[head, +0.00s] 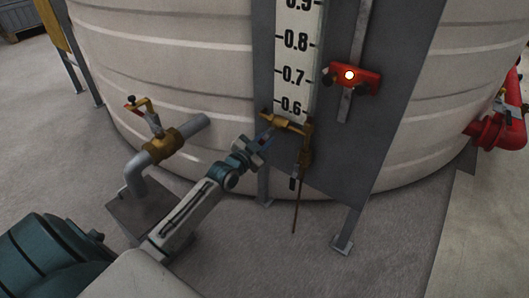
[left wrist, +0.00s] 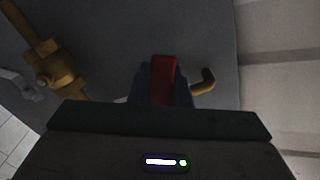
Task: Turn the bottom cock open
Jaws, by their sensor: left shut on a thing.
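The bottom cock (head: 288,124) is a brass fitting just below the 0.6 mark of the level gauge, on a grey panel in front of the tank. In the left wrist view its brass body (left wrist: 60,68) shows at the left. My left gripper (head: 264,140) reaches it from the lower left. In the left wrist view a red handle (left wrist: 163,72) sits between the dark fingers, which are shut on it. A hooked brass end (left wrist: 205,82) shows just right of the fingers. The fingers hide the handle's lower part. My right gripper is not in view.
A level gauge scale (head: 294,60) runs above the cock. A red box with a lit lamp (head: 350,77) is at its right. A thin rod (head: 296,205) hangs below. A brass valve on a pipe (head: 162,146) stands left of my arm. The tank (head: 180,60) fills the background.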

